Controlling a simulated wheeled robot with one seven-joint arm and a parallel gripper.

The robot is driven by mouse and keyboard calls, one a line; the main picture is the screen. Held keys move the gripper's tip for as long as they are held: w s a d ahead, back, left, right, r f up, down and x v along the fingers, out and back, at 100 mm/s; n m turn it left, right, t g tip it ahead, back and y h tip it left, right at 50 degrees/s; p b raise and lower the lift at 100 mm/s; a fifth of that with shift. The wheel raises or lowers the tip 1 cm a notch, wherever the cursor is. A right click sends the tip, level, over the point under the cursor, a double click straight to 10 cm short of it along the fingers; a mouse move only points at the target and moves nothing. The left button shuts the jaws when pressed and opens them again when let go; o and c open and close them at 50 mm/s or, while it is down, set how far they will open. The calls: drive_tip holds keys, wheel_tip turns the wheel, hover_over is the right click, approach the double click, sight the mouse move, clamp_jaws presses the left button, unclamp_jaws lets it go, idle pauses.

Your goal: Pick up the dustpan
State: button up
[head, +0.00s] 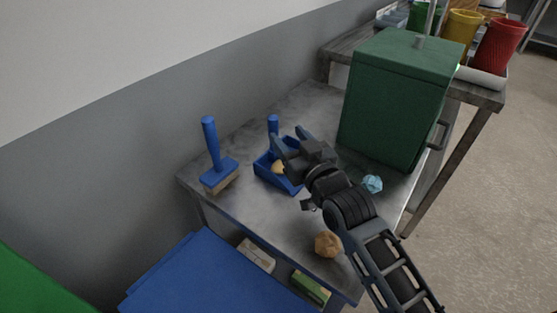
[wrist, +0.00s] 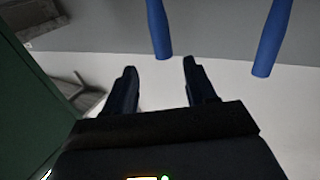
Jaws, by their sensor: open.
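The blue dustpan (head: 262,172) sits on the grey metal table with its handle (head: 272,125) standing upright. A beige lump lies in its pan. My gripper (head: 288,137) is open and hangs over the right part of the dustpan, hiding some of it. In the wrist view, the gap between my open fingers (wrist: 159,66) is empty. The dustpan's handle (wrist: 157,28) shows just beyond the fingertips, roughly in line with the gap. I cannot tell its exact distance from them.
A blue brush (head: 222,172) stands left of the dustpan; its handle (wrist: 272,38) shows at right in the wrist view. A dark green box (head: 395,105) stands at right. A light-blue crumple (head: 372,184) and brown crumple (head: 327,245) lie on the table (head: 255,215). The wall is behind.

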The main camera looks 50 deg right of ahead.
sight(275, 126)
drive_tip(key=shift+x, duration=1.05)
drive_tip(key=shift+a+f+p+x, duration=0.15)
drive_tip(key=shift+p+x, duration=0.25)
drive_tip(key=shift+x, duration=1.05)
drive_tip(key=shift+a+f+p+x, duration=0.15)
drive_tip(key=shift+p+x, duration=0.25)
drive_tip(key=shift+x, duration=1.05)
drive_tip(key=shift+w+d, duration=0.1)
clamp_jaws()
